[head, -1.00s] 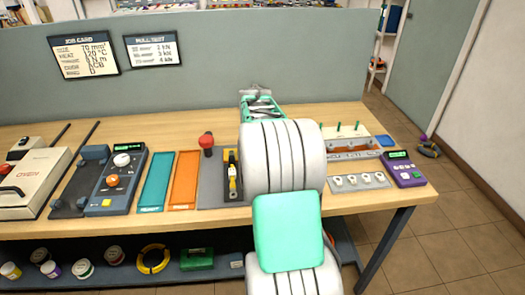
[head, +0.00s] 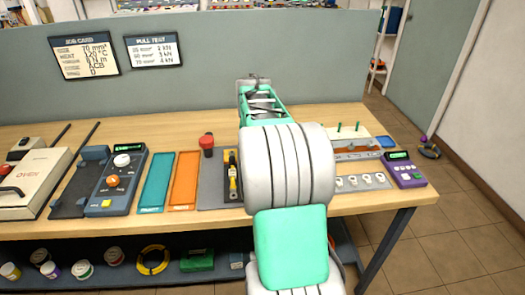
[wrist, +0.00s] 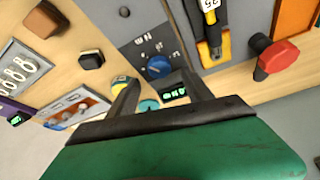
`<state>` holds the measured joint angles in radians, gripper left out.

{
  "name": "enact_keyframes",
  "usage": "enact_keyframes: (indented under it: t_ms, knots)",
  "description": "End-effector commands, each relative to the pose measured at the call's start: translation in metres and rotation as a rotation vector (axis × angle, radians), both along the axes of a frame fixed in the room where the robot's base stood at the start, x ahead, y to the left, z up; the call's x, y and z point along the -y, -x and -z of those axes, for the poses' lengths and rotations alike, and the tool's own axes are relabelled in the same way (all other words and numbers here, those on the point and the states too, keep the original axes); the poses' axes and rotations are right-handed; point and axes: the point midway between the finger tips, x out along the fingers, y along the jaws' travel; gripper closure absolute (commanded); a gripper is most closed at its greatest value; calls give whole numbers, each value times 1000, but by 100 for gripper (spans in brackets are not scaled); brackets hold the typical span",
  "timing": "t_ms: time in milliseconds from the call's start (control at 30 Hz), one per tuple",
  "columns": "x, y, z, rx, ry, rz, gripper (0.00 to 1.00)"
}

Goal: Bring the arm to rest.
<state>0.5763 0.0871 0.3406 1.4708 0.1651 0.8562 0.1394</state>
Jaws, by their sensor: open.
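My arm reaches up over the workbench (head: 330,115) in the head view, with white ribbed joints and green links. Beyond the fingers are a grey panel with a blue knob (wrist: 158,67) and a small green-lit display (wrist: 174,93). The fingers overlap these in the picture; I cannot tell the gap.
A red-topped knob (head: 207,142) and a yellow-black tool (head: 233,178) stand left of my arm. Teal (head: 156,182) and orange (head: 184,180) trays lie further left. A purple meter (head: 405,170) sits at the right end. A grey partition (head: 220,65) backs the bench.

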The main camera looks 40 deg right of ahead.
Motion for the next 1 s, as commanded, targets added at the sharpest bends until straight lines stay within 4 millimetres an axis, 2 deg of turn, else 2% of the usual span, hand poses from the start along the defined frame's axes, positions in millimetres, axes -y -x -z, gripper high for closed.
enact_keyframes:
  t_ms: [100, 200, 567, 667, 767, 867, 900, 967, 1000]
  knots:
    - [-7, 5, -20, 2, 1, 1, 41]
    - [-10, 8, -29, 0, 0, 0, 41]
    - [-11, 9, -32, -1, -1, -1, 41]
    - [-20, 8, -34, -3, -2, -20, 41]
    - [-63, 11, -41, -11, -5, -110, 41]
    - [-140, 27, -45, -29, -16, -277, 41]
    - [-174, 38, -45, -37, -20, -359, 41]
    - [-223, 61, -40, -50, -25, -481, 41]
    - [-251, 78, -35, -60, -28, -559, 41]
